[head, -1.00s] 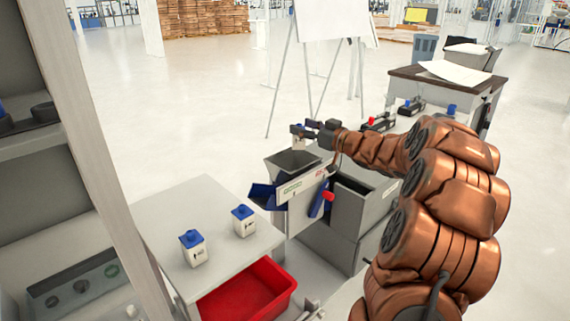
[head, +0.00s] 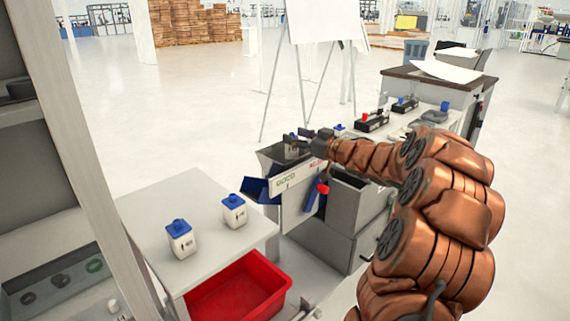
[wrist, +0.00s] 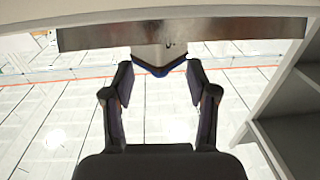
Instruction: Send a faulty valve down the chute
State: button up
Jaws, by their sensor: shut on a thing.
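In the head view, my gripper (head: 307,136) is at the grey open-topped hopper (head: 272,156) of the chute unit, low over its mouth. It is shut on a white valve with blue on it, seen between the fingertips in the wrist view (wrist: 160,54). A metal edge hides part of that valve there, and in the head view it is hard to make out. A white sign (head: 300,181) on the unit's front reads GOOD in green, with red lettering at its right, partly covered. Two white, blue-capped valves (head: 181,239) (head: 234,211) stand on the white table.
A blue tray-like part (head: 258,189) and a red-knobbed lever (head: 319,190) are on the unit's front. A red bin (head: 240,290) sits beneath the table (head: 150,215). A post and shelf are at left. A bench (head: 440,80) with devices stands behind my arm.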

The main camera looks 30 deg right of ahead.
jog(key=o, duration=1.3)
jog(key=shift+v, duration=6.05)
